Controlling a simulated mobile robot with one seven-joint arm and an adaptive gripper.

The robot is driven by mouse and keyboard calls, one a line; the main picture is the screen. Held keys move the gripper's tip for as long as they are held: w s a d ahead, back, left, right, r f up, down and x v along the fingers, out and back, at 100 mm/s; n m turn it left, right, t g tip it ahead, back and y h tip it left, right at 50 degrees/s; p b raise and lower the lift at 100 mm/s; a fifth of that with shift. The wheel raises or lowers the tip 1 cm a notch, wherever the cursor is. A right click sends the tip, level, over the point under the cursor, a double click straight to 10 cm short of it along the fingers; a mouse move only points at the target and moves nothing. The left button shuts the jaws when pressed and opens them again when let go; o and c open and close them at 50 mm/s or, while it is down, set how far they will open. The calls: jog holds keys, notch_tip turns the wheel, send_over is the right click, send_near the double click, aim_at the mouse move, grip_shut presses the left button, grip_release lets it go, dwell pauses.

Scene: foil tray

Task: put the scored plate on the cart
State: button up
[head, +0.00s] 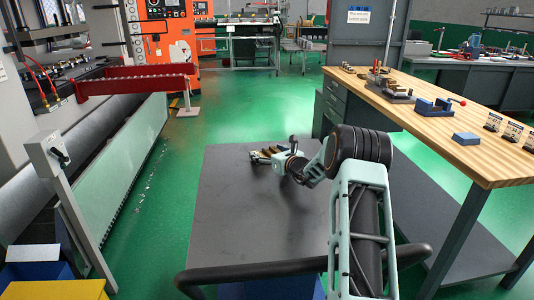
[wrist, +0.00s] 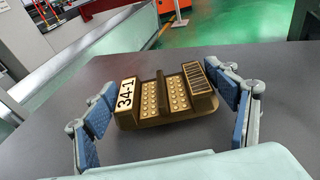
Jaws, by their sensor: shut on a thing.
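The scored plate (wrist: 165,98) is a brass-brown piece with rows of studs, a grooved strip at right and a white label reading "34-1". My gripper (wrist: 168,102) has its blue-padded fingers on its left and right sides and is shut on it. In the head view the plate (head: 261,155) shows small at the tip of my gripper (head: 272,156), over the far part of the cart's dark grey top (head: 235,215). The cart top also fills the wrist view (wrist: 60,125) beneath the plate. I cannot tell whether the plate touches the top.
The cart's black handle (head: 250,271) runs along its near edge. A wooden workbench (head: 430,115) with a vise and a blue block (head: 466,139) stands at right. A grey switch post (head: 75,205) and machine stand at left. Most of the cart top is bare.

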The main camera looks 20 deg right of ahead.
jog(key=o, duration=1.6)
jog(key=shift+o, duration=0.2)
jog(key=shift+r, duration=0.1)
jog(key=p+v, duration=0.1)
jog(key=v, duration=1)
jog(key=shift+s+d+r, duration=0.1)
jog(key=shift+s+r, duration=0.05)
jog(key=shift+s, duration=0.4)
